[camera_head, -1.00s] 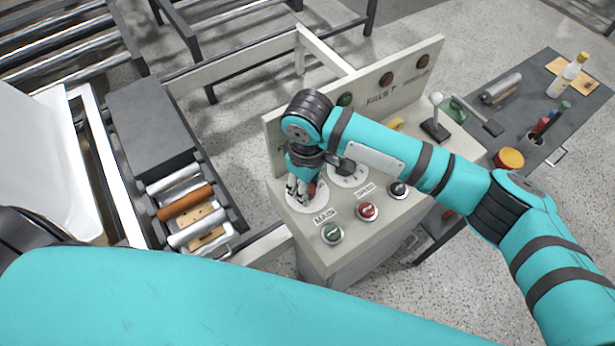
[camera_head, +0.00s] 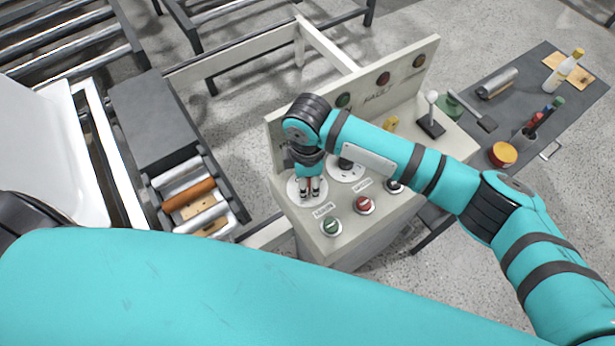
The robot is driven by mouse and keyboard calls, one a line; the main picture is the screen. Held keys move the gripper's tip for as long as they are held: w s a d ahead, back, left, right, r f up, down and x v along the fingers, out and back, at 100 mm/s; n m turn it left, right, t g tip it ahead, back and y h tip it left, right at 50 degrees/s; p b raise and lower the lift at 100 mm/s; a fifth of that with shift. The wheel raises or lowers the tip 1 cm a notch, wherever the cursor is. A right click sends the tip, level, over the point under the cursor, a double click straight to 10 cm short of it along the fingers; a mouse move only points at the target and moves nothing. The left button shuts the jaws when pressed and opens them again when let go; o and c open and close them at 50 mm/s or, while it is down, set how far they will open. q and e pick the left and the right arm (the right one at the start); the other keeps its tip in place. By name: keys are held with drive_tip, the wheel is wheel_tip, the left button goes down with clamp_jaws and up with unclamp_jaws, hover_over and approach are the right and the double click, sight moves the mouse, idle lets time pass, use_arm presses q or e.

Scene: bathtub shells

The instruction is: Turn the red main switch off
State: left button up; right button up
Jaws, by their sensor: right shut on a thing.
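The red main switch (camera_head: 309,188) sits on a round white plate (camera_head: 293,191) at the left end of the control panel's top, above a label that reads MAIN. My right gripper (camera_head: 309,191) reaches down over it from above and is shut on it. Only a little red shows between the fingers, so the angle of the switch handle is hard to tell. My left arm crosses the bottom of the view; its gripper is out of view.
On the panel (camera_head: 387,213) are a green button (camera_head: 331,225), a red button (camera_head: 363,205), a dark button (camera_head: 394,186), a second dial (camera_head: 346,172) and a white-knobbed lever (camera_head: 431,115). Rollers (camera_head: 188,193) lie left. A dark table (camera_head: 535,100) with bottles and tools stands right.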

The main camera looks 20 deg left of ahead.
drive_tip(key=shift+n, duration=0.3)
drive_tip(key=shift+r, duration=0.1)
drive_tip(key=o, duration=1.1)
drive_tip(key=shift+o, duration=0.2)
wheel_tip(320, 180, up, 12)
